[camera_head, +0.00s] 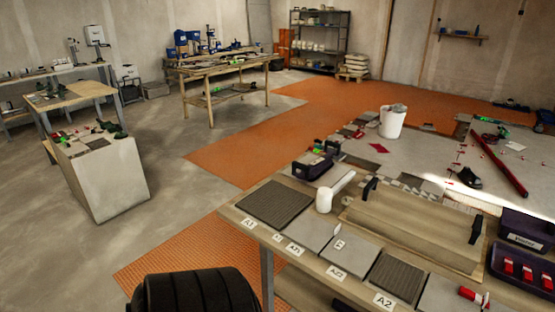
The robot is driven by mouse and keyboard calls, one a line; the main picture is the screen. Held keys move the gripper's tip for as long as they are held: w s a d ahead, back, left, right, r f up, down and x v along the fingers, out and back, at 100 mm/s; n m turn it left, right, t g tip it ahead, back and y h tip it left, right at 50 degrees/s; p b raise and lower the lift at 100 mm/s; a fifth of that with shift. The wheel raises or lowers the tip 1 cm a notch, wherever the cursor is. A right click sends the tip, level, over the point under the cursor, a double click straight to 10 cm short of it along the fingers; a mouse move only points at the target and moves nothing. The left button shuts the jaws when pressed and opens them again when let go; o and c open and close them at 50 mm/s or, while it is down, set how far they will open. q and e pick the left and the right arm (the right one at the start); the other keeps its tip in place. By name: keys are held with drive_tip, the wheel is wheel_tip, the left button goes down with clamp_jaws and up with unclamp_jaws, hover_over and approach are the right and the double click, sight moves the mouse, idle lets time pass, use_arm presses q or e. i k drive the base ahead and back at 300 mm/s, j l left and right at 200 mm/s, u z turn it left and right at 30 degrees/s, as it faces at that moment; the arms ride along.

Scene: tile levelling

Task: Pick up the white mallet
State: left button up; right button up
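The white mallet (324,199) lies on the wooden worktable (262,232) at the lower right of the head view. Its pale head is at the near left end, and its light handle slants up to the right. It lies between a dark ribbed tile and a large wooden board with black handles. Neither of my grippers shows in the head view, and nothing is seen holding the mallet.
A dark ribbed tile (275,204) lies left of the mallet. A wooden board (412,228) with black handles lies right of it. Labelled tiles line the near table edge. A dark bin (522,268) with red pieces stands far right. Open floor (180,240) lies left of the table.

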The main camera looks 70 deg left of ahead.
sight(325, 195)
drive_tip(key=i+j+u, duration=0.1)
drive_tip(key=u, duration=0.35)
drive_tip(key=i+u, duration=0.15)
drive_tip(key=u, duration=0.35)
drive_tip(key=i+u, duration=0.15)
drive_tip(key=u, duration=0.3)
drive_tip(key=i+u, duration=0.15)
drive_tip(key=u, duration=0.35)
drive_tip(key=i+l, duration=0.2)
drive_tip(key=i, duration=0.15)
drive_tip(key=k+j+z, duration=0.2)
drive_tip(key=j, duration=0.2)
drive_tip(key=j+z, duration=0.2)
drive_tip(key=j, duration=0.25)
drive_tip(key=k, duration=0.05)
